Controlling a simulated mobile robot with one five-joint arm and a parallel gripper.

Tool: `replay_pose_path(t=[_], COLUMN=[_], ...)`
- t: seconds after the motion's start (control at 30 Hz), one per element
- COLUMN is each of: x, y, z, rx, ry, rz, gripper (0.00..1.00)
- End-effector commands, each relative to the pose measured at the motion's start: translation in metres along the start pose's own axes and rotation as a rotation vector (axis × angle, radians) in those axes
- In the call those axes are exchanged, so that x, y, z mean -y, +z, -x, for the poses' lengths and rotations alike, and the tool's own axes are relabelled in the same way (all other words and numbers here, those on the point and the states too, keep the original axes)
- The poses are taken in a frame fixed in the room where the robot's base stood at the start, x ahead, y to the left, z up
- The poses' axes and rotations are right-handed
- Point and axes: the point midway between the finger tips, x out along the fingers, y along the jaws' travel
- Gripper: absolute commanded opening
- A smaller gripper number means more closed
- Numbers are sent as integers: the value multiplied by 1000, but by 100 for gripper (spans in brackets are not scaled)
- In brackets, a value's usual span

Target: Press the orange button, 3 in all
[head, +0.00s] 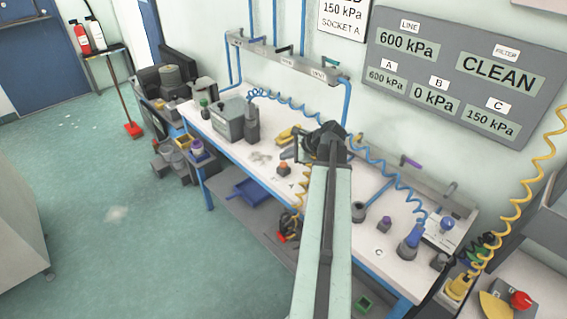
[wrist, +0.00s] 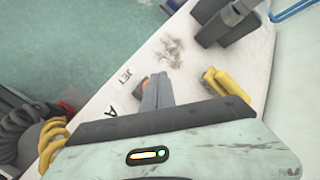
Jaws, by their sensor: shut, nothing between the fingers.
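The orange button (head: 284,167) stands on a small dark base on the white workbench (head: 262,160), left of my arm in the head view. In the wrist view a bit of the orange button (wrist: 145,79) shows just past my fingertips, and the rest is hidden behind them. My gripper (wrist: 152,84) is shut and empty, its grey fingers together and pointing towards the button. In the head view my dark wrist (head: 325,140) is above the bench, to the right of the button. I cannot tell whether the fingers touch the button.
A yellow tool (head: 288,134) and a grey box (head: 228,118) are near the button. Blue coiled hoses (head: 372,160) cross the bench. The wall panel (head: 463,75) reads LINE 600 kPa, FILTER CLEAN, A 600 kPa, B 0 kPa, C 150 kPa. A sign (head: 343,14) reads 150 kPa, SOCKET A.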

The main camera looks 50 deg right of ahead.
Motion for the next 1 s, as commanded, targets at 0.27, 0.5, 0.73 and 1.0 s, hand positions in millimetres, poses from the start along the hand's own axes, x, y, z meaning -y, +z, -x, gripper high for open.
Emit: replay_pose_path(t=[0.27,0.5,0.73,1.0], x=[7,20,26,25], y=[7,20,26,25], z=[10,28,36,35], rx=[0,0,0,0], ry=[0,0,0,0], rz=[0,0,0,0], gripper=[0,0,0,0])
